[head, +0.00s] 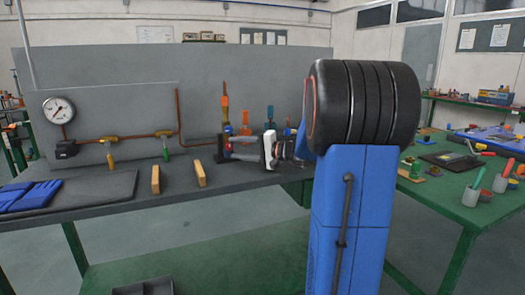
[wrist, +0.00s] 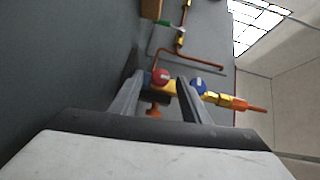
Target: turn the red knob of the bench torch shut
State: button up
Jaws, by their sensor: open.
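The bench torch (head: 225,102) stands upright on the dark bench, with a copper tip, an orange section and a brass-yellow part. Its lower part is hidden behind my gripper (head: 224,149) in the head view. In the wrist view the torch (wrist: 237,104) lies across the picture with its tip to the right. Its red knob (wrist: 161,77) shows between the two fingertips of my gripper (wrist: 162,78). A blue knob (wrist: 198,86) sits just right of the right finger. My gripper is open around the red knob; I cannot tell whether either finger touches it.
Orange-handled tools (head: 270,114) stand right of the torch. A copper pipe with a gauge (head: 58,110) and a green-handled valve (head: 165,152) runs along the back panel.

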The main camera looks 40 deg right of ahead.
jog(key=v, duration=1.6)
jog(key=shift+s+f, duration=0.1)
